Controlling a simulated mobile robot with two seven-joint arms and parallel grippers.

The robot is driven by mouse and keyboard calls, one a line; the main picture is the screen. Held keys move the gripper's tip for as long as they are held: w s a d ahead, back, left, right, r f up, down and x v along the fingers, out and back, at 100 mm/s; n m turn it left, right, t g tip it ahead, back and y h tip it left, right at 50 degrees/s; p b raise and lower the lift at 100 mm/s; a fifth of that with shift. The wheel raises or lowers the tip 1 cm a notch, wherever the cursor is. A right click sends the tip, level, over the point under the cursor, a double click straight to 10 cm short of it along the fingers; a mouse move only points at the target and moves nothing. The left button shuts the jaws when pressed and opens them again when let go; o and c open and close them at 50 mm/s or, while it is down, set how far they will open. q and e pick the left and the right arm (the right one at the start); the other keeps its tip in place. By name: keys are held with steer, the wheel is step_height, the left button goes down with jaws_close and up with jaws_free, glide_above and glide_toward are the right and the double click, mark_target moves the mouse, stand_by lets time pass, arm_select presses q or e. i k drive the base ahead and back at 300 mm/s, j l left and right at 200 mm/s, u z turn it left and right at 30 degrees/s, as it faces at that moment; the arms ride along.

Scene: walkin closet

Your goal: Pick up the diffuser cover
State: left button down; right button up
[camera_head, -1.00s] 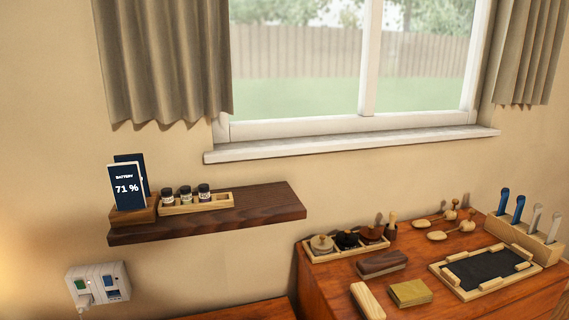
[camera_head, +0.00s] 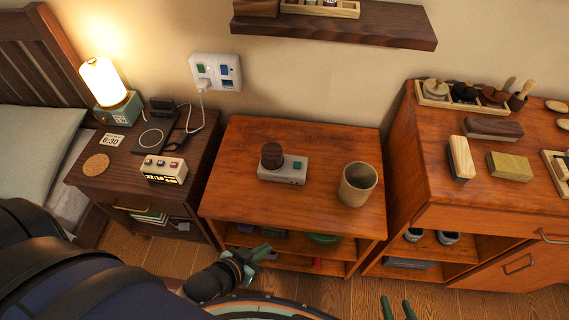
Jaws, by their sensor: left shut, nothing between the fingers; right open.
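On the middle wooden table (camera_head: 315,135) stands a grey device (camera_head: 287,175) with a dark brown round piece (camera_head: 271,156) on it and a teal button. It looks like the diffuser. A beige, hollow, open-topped cylinder (camera_head: 357,187) stands upright to its right, apart from it; it may be the diffuser cover, but I cannot tell for sure. My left gripper (camera_head: 264,253) is shut and empty, in front of the table's lower shelf. My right gripper (camera_head: 396,309) is open and empty at the bottom edge, its two teal fingers apart. Neither gripper touches these objects.
A nightstand (camera_head: 95,170) at left holds a lit lamp (camera_head: 108,90), a small clock radio (camera_head: 163,170) and a charging pad. A taller cabinet (camera_head: 440,200) stands close at right with blocks and jars. A wall shelf (camera_head: 400,22) overhangs behind. The table's front left is clear.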

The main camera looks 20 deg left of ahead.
mark_target(271, 152)
steer(key=j+u, duration=0.15)
steer(key=u, duration=1.3)
steer(key=i+j+u, duration=0.15)
steer(key=i, duration=0.2)
